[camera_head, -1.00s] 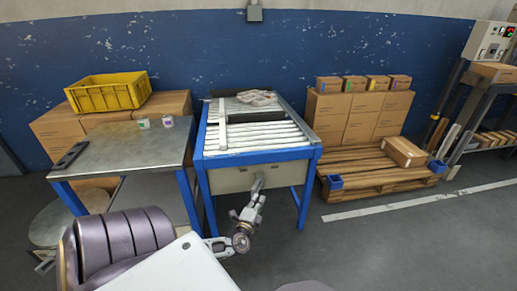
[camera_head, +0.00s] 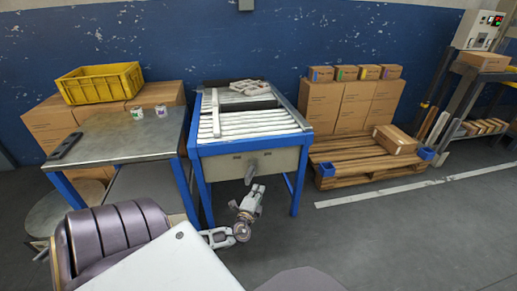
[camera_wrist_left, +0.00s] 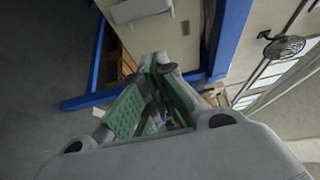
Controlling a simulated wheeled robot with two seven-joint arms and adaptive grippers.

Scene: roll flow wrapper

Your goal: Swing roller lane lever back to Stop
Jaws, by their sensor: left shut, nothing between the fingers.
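The roller lane (camera_head: 225,168) is a blue-framed table with pale rollers and a beige front panel. A short grey lever (camera_head: 251,170) sticks out of the middle of that panel and points downward; no Stop marking is readable. My left gripper (camera_head: 257,188) is just below the lever, with a small gap between them. In the left wrist view its green-padded fingers (camera_wrist_left: 156,62) meet at the tips with nothing held. A pale grey part, likely the lever (camera_wrist_left: 140,10), shows at the top edge there, ahead of the fingertips. My right gripper is not in view.
A grey side table (camera_head: 120,138) with two small cups stands left of the lane. A yellow crate (camera_head: 100,82) sits on boxes behind it. A wooden pallet (camera_head: 345,178) with cartons lies to the right. The floor in front right is clear.

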